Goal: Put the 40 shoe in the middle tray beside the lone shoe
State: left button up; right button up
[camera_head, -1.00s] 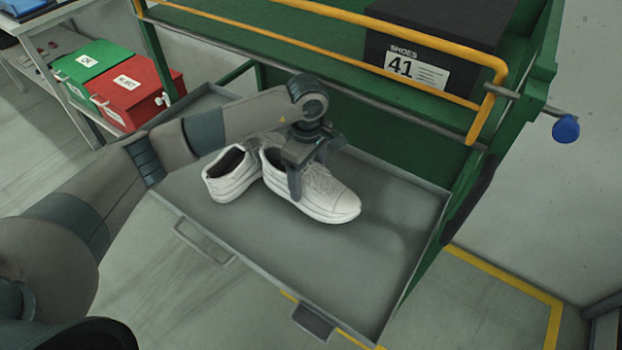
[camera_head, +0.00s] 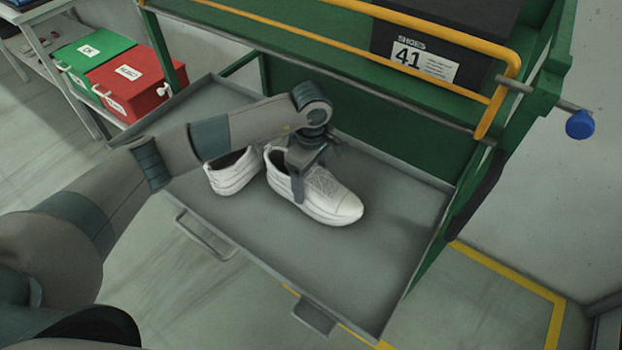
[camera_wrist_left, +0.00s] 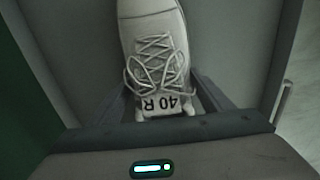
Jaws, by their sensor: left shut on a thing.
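A white shoe (camera_head: 328,198) is in the grey tray (camera_head: 395,262) with its toe pointing to the lower right. My left gripper (camera_head: 305,180) is shut on this shoe from above, one finger on each side. In the left wrist view the same shoe (camera_wrist_left: 155,50) shows its laces and a tongue label reading 40 R. A second white shoe (camera_head: 233,172) stands in the tray just to the left, partly hidden behind my left arm. I cannot tell whether the held shoe touches the tray floor. My right gripper is not in view.
A black box marked SHOES 41 (camera_head: 425,58) sits on the green rack above the tray, behind a yellow rail (camera_head: 340,45). A green bin (camera_head: 85,58) and a red bin (camera_head: 128,88) stand at upper left. The right part of the tray is empty.

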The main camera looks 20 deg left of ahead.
aim_at(311, 171)
pick_arm(q)
jog(key=o, duration=1.3)
jog(key=shift+r, duration=0.55)
notch_tip(311, 171, up, 2)
jog(key=shift+r, duration=0.15)
notch_tip(311, 171, up, 3)
jog(key=shift+r+b, duration=0.15)
jog(key=shift+b, duration=0.45)
jog(key=shift+r, duration=0.5)
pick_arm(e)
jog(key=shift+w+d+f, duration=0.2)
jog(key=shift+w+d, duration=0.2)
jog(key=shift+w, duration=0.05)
